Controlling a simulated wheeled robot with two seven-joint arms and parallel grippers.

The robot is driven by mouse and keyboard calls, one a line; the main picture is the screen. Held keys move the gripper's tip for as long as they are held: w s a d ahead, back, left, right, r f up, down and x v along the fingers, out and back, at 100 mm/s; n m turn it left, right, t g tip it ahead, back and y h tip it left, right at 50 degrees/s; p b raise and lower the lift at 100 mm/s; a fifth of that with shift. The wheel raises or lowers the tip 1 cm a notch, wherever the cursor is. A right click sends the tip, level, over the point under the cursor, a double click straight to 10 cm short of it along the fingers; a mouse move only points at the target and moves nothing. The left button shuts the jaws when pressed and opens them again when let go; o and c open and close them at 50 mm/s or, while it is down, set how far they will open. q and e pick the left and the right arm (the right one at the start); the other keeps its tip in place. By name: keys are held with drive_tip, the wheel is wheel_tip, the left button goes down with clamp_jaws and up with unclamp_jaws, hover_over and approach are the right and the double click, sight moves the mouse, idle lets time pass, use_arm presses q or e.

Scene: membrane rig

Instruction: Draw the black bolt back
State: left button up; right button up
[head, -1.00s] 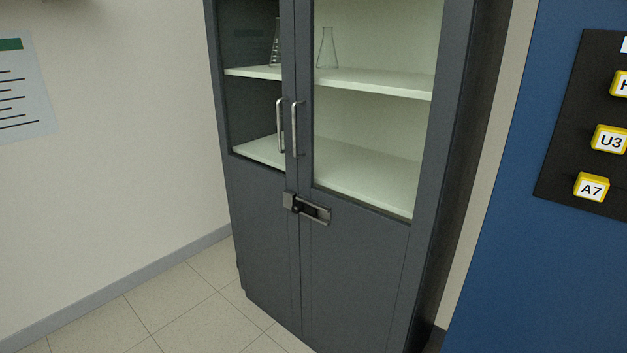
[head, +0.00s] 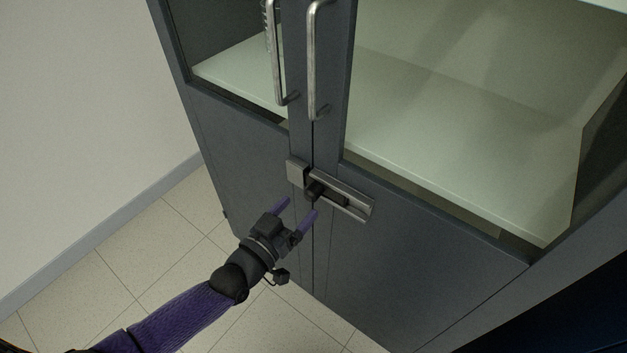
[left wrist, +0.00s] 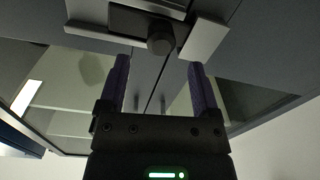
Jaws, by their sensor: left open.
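The black bolt (head: 328,194) lies in a grey metal latch track (head: 359,209) across the seam of the two cabinet doors. Its round knob (head: 313,188) is near the left end, beside the square grey keeper (head: 296,172) on the left door. In the left wrist view the knob (left wrist: 160,38) shows at the top, beyond the fingertips and between their lines. My left gripper (head: 299,206) is open and empty, with its purple fingers just short of the latch, below and in front of it. My right gripper is not in view.
The dark grey cabinet has two metal door handles (head: 313,60) above the latch. Glazed upper panels show a pale shelf (head: 450,140). Tiled floor (head: 150,245) and a white wall (head: 80,120) lie to the left.

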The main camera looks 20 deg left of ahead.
sight(308, 199)
use_arm(q)
drive_tip(key=x, duration=0.2)
drive_tip(key=b+x, duration=0.1)
drive_tip(key=x, duration=0.2)
drive_tip(key=shift+w+f+b, duration=0.1)
drive_tip(key=shift+f+b, duration=0.1)
drive_tip(key=shift+b, duration=0.1)
drive_tip(key=shift+w+d, duration=0.2)
drive_tip(key=shift+w, duration=0.25)
drive_tip(key=shift+r, duration=0.1)
drive_tip(key=c, duration=1)
clamp_jaws()
